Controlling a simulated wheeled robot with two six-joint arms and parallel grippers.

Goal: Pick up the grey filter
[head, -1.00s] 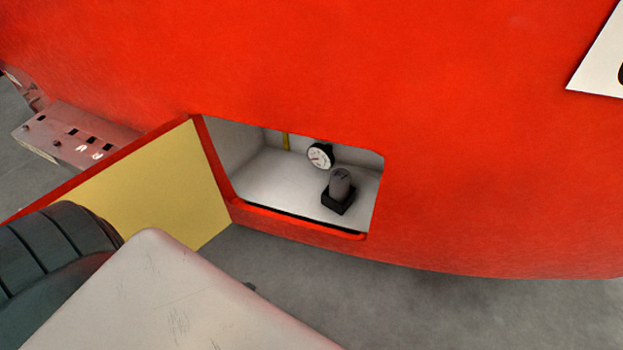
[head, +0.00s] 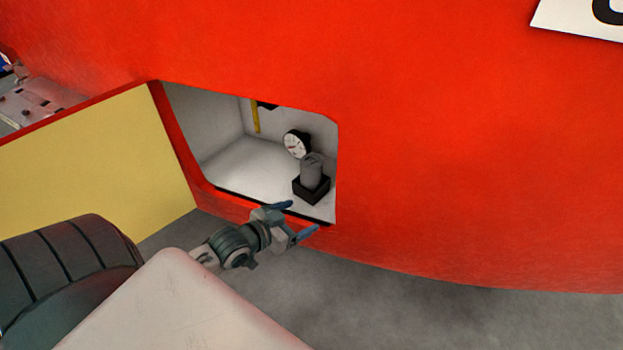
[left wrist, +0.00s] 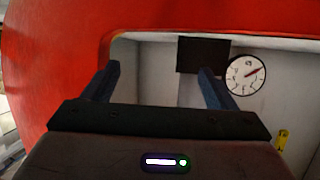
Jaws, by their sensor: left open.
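The grey filter (head: 311,168) is a short upright cylinder on a black square base (head: 312,188), inside the open compartment of the red nosecone. My left gripper (head: 303,217) is open and empty. In the head view it shows just below the compartment's lower edge, below the filter. In the left wrist view the picture looks upside down. There the gripper (left wrist: 159,68) faces into the opening, and the black base (left wrist: 203,55) shows near the right-hand finger. The filter is hard to tell from the pale wall there. My right gripper is not in view.
A round white gauge (head: 297,144) stands beside the filter, and a yellow strip (head: 255,116) is on the back wall. The compartment's red rim surrounds the opening. Its door (head: 95,155), yellow inside, hangs open to the left. The compartment floor (head: 245,165) is clear left of the filter.

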